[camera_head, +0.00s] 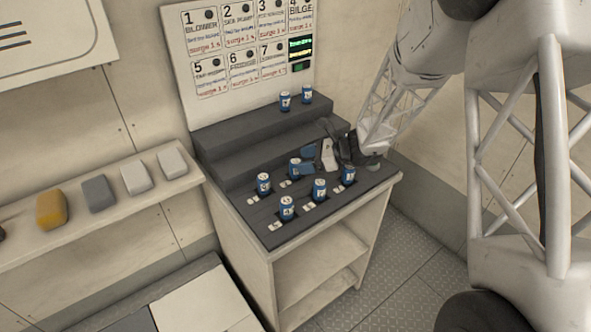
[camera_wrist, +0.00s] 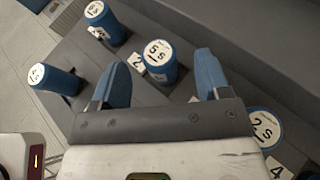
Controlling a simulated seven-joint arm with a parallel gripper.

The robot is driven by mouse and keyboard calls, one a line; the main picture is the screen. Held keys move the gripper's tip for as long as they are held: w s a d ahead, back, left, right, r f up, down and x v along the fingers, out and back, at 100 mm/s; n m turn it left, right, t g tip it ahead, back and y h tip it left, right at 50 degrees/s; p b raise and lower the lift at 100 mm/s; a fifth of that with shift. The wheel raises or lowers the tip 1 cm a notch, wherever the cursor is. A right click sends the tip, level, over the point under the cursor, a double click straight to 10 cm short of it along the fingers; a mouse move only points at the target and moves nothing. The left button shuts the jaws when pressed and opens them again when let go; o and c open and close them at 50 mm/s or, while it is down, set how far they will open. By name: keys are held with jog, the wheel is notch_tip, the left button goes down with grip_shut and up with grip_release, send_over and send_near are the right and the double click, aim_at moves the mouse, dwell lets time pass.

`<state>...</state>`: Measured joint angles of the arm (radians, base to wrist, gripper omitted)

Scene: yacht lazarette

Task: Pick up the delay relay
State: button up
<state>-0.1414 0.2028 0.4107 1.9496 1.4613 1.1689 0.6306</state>
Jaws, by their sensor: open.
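Several blue cylindrical delay relays with white caps and labels stand on a dark stepped bench. On the lower level they include a front one (camera_head: 287,208), a left one (camera_head: 264,183), a middle one (camera_head: 319,189), a right one (camera_head: 348,175) and a rear one (camera_head: 295,167). Two more (camera_head: 285,101) (camera_head: 307,94) stand on the top step. My gripper (camera_head: 318,153) is open and empty above the bench. In the wrist view, a relay marked 5 s (camera_wrist: 157,60) appears between its blue fingers (camera_wrist: 162,68); contact cannot be told. One marked 2 s (camera_wrist: 264,128) lies to the right.
A panel (camera_head: 250,50) with numbered cards and a lit green display stands behind the bench (camera_head: 235,140). Small white number tags (camera_head: 275,226) lie beside the relays. A wall shelf (camera_head: 95,225) at left holds yellow, grey and white blocks. Open shelves (camera_head: 320,265) are below the benchtop.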

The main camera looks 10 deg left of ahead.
aim_at(291, 161)
jog(key=shift+x, duration=2.6)
jog(key=shift+c, duration=0.3)
jog(key=c, duration=1)
jog(key=shift+r, duration=0.15)
jog(key=shift+r, duration=0.85)
jog(key=shift+s+d+r, duration=0.15)
jog(key=shift+s+r, duration=0.2)
jog(key=shift+r, duration=0.45)
jog(key=s+d, duration=0.2)
jog(key=s, duration=0.2)
jog(key=s+d+r, duration=0.1)
jog(key=s+d, duration=0.1)
jog(key=s, duration=0.3)
jog(key=s+d, duration=0.2)
jog(key=s, duration=0.3)
jog(key=shift+d+r, duration=0.1)
jog(key=shift+r, duration=0.05)
